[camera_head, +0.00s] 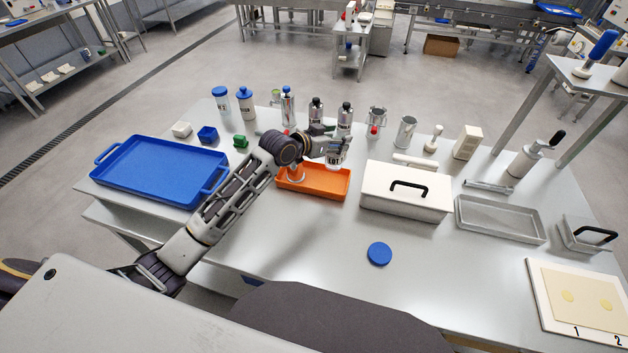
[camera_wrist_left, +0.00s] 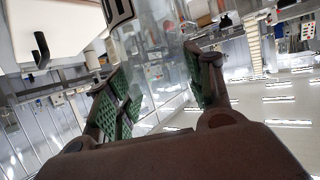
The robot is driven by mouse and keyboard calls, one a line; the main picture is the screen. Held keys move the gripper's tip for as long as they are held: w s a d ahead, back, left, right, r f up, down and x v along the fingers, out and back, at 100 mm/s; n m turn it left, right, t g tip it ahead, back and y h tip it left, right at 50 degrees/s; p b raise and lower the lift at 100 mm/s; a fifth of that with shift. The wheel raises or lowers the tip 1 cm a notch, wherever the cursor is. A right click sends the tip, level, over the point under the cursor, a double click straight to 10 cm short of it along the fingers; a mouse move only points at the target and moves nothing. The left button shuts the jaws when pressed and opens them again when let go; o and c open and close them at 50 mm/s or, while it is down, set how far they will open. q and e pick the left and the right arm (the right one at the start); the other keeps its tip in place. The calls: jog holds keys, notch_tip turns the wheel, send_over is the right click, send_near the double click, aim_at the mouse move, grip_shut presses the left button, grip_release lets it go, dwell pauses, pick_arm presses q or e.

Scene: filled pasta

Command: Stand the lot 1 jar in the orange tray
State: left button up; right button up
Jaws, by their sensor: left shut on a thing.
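My left gripper (camera_head: 338,148) is above the right half of the orange tray (camera_head: 325,190), shut on a clear jar with a white label (camera_head: 334,161). The label has dark print, too small to read surely as lot 1. The jar looks about upright; I cannot tell whether its base touches the tray. In the left wrist view the clear jar (camera_wrist_left: 150,45) is between the green-padded fingers (camera_wrist_left: 160,88), with a corner of its label at the top. My right gripper is out of view.
A white box with black handle (camera_head: 405,192) stands just right of the tray. A large blue tray (camera_head: 160,168) is left. Two blue-lidded containers (camera_head: 246,103) and several bottles stand behind. A blue disc (camera_head: 379,254) lies in front on mostly clear table.

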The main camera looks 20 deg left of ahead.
aim_at(328, 163)
pick_arm(q)
jog(key=shift+f, duration=3.15)
jog(key=shift+f, duration=1.85)
jog(key=shift+f, duration=0.1)
jog(key=o, duration=1.4)
jog(key=shift+v, duration=6.05)
